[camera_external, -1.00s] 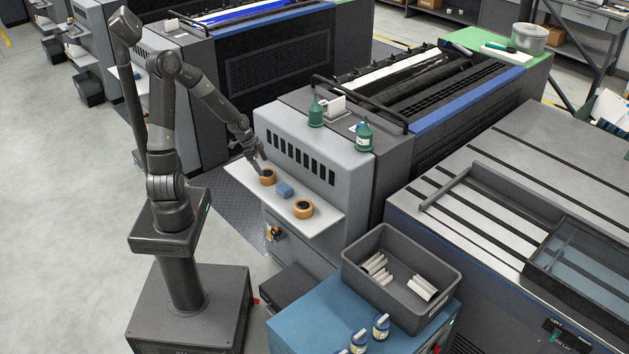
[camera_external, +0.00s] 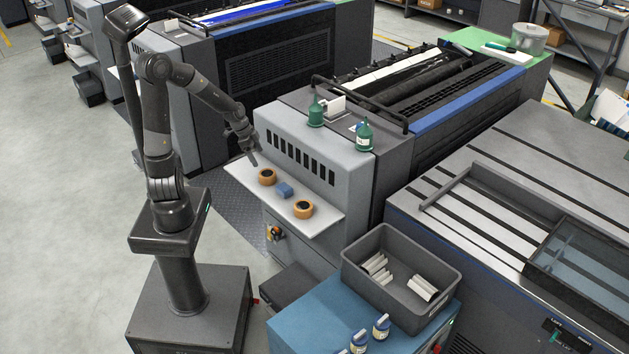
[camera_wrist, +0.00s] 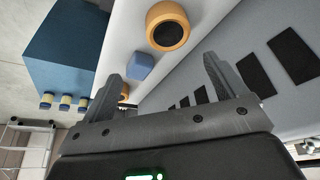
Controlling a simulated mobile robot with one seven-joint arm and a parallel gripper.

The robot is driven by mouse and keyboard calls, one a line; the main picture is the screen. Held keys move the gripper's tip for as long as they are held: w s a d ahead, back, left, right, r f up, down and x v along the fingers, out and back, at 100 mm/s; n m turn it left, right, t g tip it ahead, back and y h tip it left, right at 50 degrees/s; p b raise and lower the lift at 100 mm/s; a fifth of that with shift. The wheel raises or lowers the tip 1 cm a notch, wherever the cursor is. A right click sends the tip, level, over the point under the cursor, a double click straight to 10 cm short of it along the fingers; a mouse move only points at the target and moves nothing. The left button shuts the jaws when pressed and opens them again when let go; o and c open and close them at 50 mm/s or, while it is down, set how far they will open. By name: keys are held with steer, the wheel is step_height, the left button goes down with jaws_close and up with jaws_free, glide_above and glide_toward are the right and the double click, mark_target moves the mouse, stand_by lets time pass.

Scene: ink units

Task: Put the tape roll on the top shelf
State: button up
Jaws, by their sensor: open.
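Two orange-brown tape rolls lie on the pale side ledge (camera_external: 318,228) of the grey press, the left one (camera_external: 267,177) and the right one (camera_external: 303,209). A small blue block (camera_external: 285,190) lies between them. My gripper (camera_external: 256,163) is open and empty, just above and behind the left roll, apart from it. In the wrist view, one tape roll (camera_wrist: 168,26) shows large beyond my open fingers (camera_wrist: 165,75). The blue block (camera_wrist: 140,66) lies below it, and the other roll (camera_wrist: 124,92) is mostly hidden behind the left finger. I cannot tell which surface is the top shelf.
Two green bottles (camera_external: 315,112) (camera_external: 364,136) stand on the press top, above its vented front (camera_external: 300,158). Shelving (camera_external: 575,42) stands at the back right.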

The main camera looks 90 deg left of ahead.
steer(key=w+d+r+g+y, duration=0.15)
steer(key=d+r, duration=0.25)
steer(key=d, duration=0.4)
steer(key=w+d+r+t, duration=0.1)
steer(key=w+d+r, duration=0.1)
steer(key=d+r, duration=0.45)
steer(key=s+d+r+t, duration=0.1)
steer(key=s+d+r, duration=0.2)
steer(key=d, duration=0.4)
steer(key=s+d+r+t+h, duration=0.1)
steer(key=s+d+r, duration=0.3)
steer(key=d, duration=0.4)
steer(key=shift+s+r, duration=0.3)
steer(key=shift+r, duration=0.2)
